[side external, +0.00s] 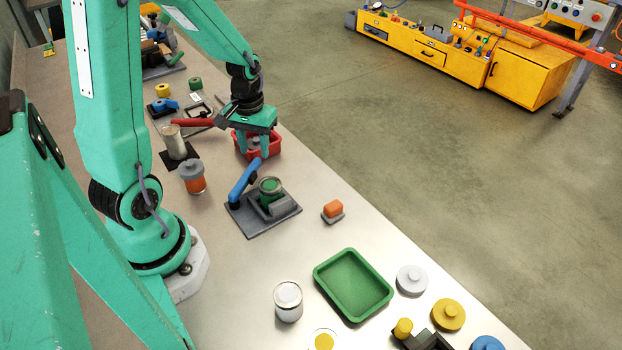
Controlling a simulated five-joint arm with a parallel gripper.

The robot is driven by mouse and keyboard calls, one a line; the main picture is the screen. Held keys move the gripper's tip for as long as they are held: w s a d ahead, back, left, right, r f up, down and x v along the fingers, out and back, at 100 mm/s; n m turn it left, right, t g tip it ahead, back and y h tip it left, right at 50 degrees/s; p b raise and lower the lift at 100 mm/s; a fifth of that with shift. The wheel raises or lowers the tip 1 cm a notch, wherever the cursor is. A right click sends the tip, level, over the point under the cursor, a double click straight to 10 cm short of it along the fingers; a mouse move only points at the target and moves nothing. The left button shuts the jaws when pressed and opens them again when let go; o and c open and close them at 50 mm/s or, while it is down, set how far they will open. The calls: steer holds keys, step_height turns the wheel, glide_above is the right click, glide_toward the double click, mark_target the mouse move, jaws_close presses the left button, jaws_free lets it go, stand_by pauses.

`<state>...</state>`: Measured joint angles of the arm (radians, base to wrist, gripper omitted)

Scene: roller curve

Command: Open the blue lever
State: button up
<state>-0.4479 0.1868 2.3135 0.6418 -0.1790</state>
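The blue lever (241,182) stands tilted on a dark grey base plate (270,222), its upper end leaning up and to the right. Beside it on the plate is a grey clamp block with a green round jar or can (269,187) in it. My gripper (254,150) points down just above the lever's upper end. Its two teal fingers look apart, with no thing clearly held between them. I cannot tell whether a fingertip touches the lever.
A red bin (273,150) is directly behind my gripper. An orange jar with a grey lid (192,178) and a metal cylinder (174,142) stand left of the plate.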

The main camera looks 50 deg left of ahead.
steer(key=shift+r, duration=2.4)
steer(key=shift+r, duration=0.1)
steer(key=shift+d+r, duration=0.2)
steer(key=shift+d, duration=0.05)
steer(key=s+d+r+m+t, duration=0.2)
steer(key=s+d+r+m, duration=0.1)
steer(key=d+r, duration=0.3)
steer(key=s+d+r+m+t, duration=0.3)
steer(key=d+r+m, duration=0.1)
steer(key=d+r, duration=0.3)
steer(key=shift+s+d+t, duration=0.15)
steer(key=shift+t, duration=0.15)
